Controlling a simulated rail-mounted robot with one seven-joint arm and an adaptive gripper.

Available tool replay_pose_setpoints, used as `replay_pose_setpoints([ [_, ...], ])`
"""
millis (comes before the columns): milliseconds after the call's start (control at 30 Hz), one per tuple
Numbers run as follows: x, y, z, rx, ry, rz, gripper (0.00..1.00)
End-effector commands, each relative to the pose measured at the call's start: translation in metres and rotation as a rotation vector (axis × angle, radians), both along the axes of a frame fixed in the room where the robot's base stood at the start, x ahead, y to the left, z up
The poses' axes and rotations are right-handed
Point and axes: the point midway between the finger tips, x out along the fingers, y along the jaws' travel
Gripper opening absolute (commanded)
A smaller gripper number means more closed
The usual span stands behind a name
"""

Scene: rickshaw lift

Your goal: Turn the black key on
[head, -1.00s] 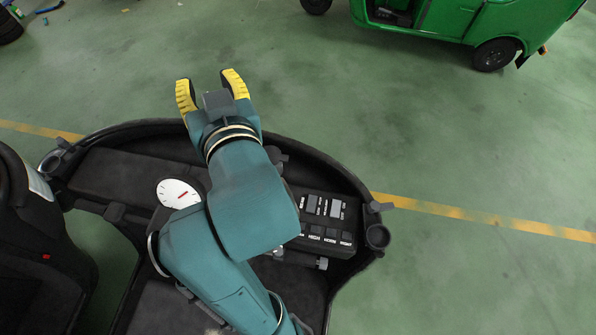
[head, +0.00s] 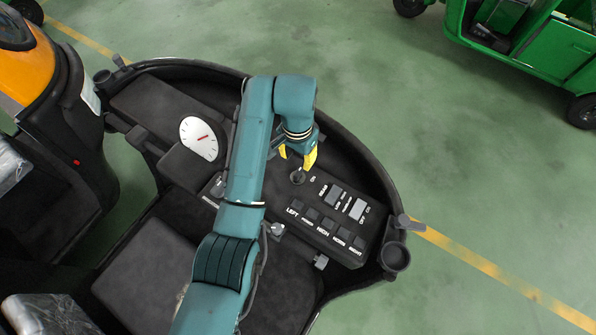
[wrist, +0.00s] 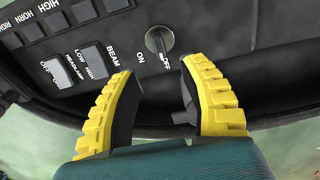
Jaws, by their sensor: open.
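The black key (head: 297,177) sits upright in its round switch on the dark dashboard, left of the button panel. In the wrist view, the key (wrist: 159,42) shows at top centre, with its grey end pointing toward the OFF label and the ON label to the left of that. My gripper (head: 297,164) hangs over the dashboard just above the key, tilted down. In the wrist view, my gripper (wrist: 158,70) has its yellow fingers spread apart with nothing between them. The key lies a little beyond the fingertips, apparently not touched.
A panel of labelled buttons (head: 325,226) lies right of the key. A white round gauge (head: 199,138) stands to the left. The dark dashboard rim (head: 362,165) curves around. A green rickshaw (head: 545,45) is far off at top right, with open floor between.

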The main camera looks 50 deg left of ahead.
Motion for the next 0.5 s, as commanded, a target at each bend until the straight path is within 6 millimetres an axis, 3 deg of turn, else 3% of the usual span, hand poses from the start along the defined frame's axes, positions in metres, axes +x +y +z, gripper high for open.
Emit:
replay_pose_setpoints([
  [300,-0.001,-0.001,-0.074,-0.002,0.003,0.0,0.43],
  [500,0.0,-0.001,-0.097,0.0,0.0,0.0,0.43],
])
